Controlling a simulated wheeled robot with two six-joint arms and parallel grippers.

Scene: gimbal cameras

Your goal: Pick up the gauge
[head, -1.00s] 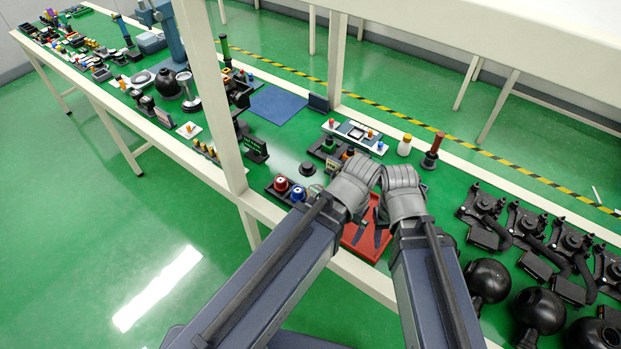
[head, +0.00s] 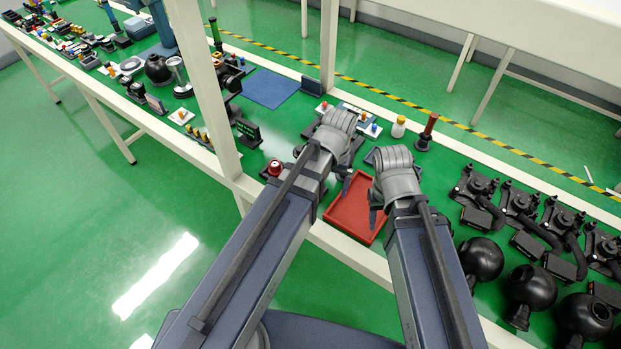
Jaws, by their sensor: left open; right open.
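I cannot pick out the gauge for certain; it may be hidden behind my arms or too small to tell. My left gripper (head: 346,177) is open, pointing down over the bench between the small parts and the red tray. My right gripper (head: 375,206) is open, over the right side of the red tray (head: 346,214). I see nothing held in either gripper, though the wrists partly cover the fingers. The visible floor of the tray looks empty.
A red knob (head: 274,168) stands left of my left arm. A white plate with small coloured parts (head: 370,129), a white bottle with a yellow cap (head: 398,127) and a red-handled tool (head: 428,131) stand behind. Black devices (head: 480,190) crowd the right. A white post (head: 207,90) rises at left.

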